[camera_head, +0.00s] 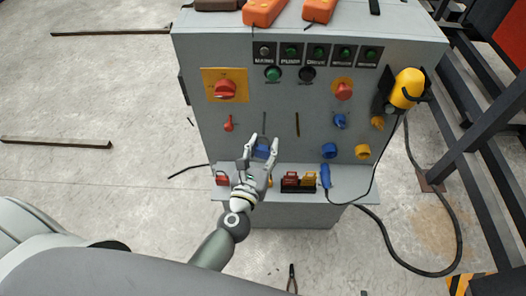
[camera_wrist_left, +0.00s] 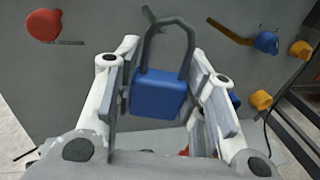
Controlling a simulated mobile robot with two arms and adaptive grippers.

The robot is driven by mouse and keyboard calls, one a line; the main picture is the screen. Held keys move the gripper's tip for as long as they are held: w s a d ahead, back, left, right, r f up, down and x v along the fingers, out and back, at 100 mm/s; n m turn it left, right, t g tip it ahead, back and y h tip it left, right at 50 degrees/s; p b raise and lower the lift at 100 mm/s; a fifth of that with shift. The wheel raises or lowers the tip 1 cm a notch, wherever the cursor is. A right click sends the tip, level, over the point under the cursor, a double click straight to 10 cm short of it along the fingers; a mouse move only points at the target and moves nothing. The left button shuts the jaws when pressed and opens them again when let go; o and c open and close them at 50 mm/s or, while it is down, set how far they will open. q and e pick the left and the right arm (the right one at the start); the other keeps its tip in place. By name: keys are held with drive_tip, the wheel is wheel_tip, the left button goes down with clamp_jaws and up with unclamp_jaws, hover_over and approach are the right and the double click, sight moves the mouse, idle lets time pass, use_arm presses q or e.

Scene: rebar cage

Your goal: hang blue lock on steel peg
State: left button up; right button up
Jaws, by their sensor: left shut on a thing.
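My left gripper (camera_head: 264,141) is shut on the blue lock (camera_head: 262,152), in front of the grey panel (camera_head: 280,105). In the left wrist view the lock (camera_wrist_left: 160,95) sits between the finger pads, upright, with its grey shackle up. A dark grey peg (camera_head: 264,124), apparently the steel one, stands on the panel just above the lock in the head view. In the left wrist view the peg (camera_wrist_left: 149,14) overlaps the top left of the shackle; I cannot tell whether it is inside the loop. My right gripper is not in view.
The ledge (camera_head: 350,185) holds a red lock (camera_head: 222,180), a black tray (camera_head: 298,187) and a blue-handled tool (camera_head: 325,176).

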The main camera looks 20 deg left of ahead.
use_arm(q)
drive_tip(key=shift+w+a, duration=0.25)
drive_tip(key=shift+w, duration=0.75)
drive_tip(key=shift+w+a+p, duration=0.2)
drive_tip(key=shift+w+p, duration=0.1)
drive_tip(key=shift+w, duration=0.2)
drive_tip(key=shift+w+a+f, duration=0.2)
drive_tip(key=shift+w+f, duration=0.15)
drive_tip(key=shift+w, duration=0.35)
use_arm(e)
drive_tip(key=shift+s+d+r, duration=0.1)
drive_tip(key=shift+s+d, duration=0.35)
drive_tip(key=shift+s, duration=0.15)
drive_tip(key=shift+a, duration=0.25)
use_arm(q)
drive_tip(key=o, duration=1.1)
